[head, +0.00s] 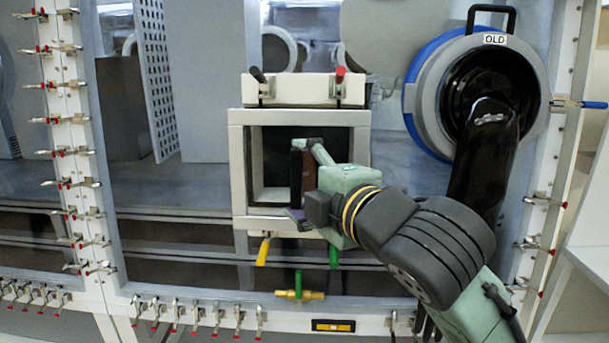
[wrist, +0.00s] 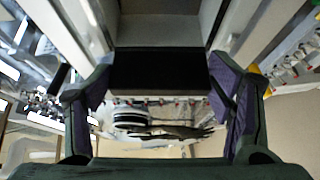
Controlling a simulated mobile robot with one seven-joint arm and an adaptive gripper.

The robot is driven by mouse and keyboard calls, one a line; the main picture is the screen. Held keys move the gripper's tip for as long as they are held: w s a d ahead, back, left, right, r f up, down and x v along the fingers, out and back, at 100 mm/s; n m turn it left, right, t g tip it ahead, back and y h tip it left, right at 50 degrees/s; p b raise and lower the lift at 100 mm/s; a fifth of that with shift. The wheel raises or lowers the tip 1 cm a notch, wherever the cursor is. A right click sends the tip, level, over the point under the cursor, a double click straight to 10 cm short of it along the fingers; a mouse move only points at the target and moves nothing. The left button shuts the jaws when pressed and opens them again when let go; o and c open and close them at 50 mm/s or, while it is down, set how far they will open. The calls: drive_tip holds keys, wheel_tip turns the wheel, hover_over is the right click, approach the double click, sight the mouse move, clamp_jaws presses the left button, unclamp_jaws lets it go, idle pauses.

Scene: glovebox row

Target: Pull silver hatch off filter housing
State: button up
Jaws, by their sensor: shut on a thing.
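The filter housing (head: 237,165) is a pale square frame on the glovebox front in the head view, with a dark recess inside. My gripper (head: 305,178) is in front of the right half of this recess. It is shut on a dark block (wrist: 160,72), black and brown, upright in the head view. In the wrist view the block spans the gap between the purple-padded fingers. A grey surface (wrist: 160,30) lies just beyond the block. I cannot tell whether the block is joined to it, or which surface is the silver hatch. My gripper and wrist hide the housing's lower right.
Clamps with black (head: 258,76) and red (head: 340,76) handles sit above the housing; yellow (head: 263,251) and green (head: 334,256) handles hang below. A brass valve (head: 299,294) is lower. A round port (head: 420,95) with a black glove marked OLD is at right.

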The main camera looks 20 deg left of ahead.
drive_tip(key=shift+s+d+r, duration=0.15)
drive_tip(key=shift+s+d, duration=0.05)
drive_tip(key=shift+s, duration=0.45)
drive_tip(key=shift+s+d+r, duration=0.1)
drive_tip(key=shift+s+d, duration=0.1)
drive_tip(key=shift+s, duration=0.45)
